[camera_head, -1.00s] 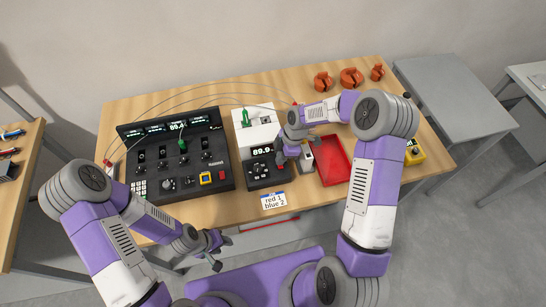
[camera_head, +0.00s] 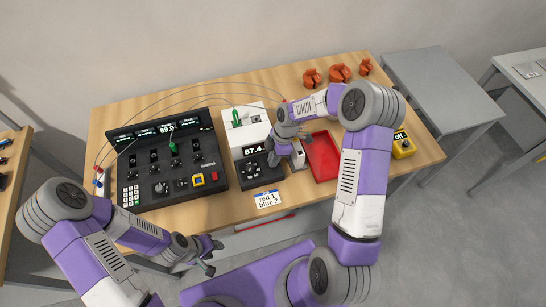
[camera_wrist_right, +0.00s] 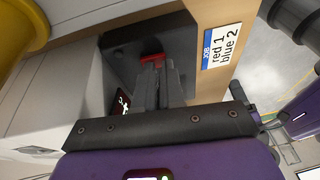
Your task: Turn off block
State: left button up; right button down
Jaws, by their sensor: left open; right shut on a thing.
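A white and dark grey block (camera_head: 245,135) stands on the table with a display (camera_head: 254,151) reading 87.4 and a green part on top. My right gripper (camera_head: 272,162) is over the right part of its dark front panel, hiding some of it. In the right wrist view my right gripper (camera_wrist_right: 153,78) is shut on a small red part (camera_wrist_right: 152,57) at the dark panel. Whether this is a switch or a knob cannot be told. My left gripper (camera_head: 212,257) is open and empty in front of the table.
A black control panel (camera_head: 206,160) with several switches and a keypad stands on the left. A red tray (camera_head: 322,157) is to the right, with a yellow box (camera_head: 403,145) beyond. Several orange parts (camera_head: 340,73) lie at the back. A label card (camera_head: 267,198) is at the front edge.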

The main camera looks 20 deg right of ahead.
jog(key=shift+s+f, duration=0.3)
jog(key=shift+s, duration=0.15)
jog(key=r+p, duration=0.2)
jog(key=r, duration=0.1)
jog(key=w+r, duration=0.1)
jog(key=r, duration=0.1)
jog(key=shift+p, duration=0.4)
jog(key=w+b+v, duration=0.1)
jog(key=v, duration=0.8)
jog(key=shift+d+r, duration=0.25)
jog(key=shift+f, duration=0.1)
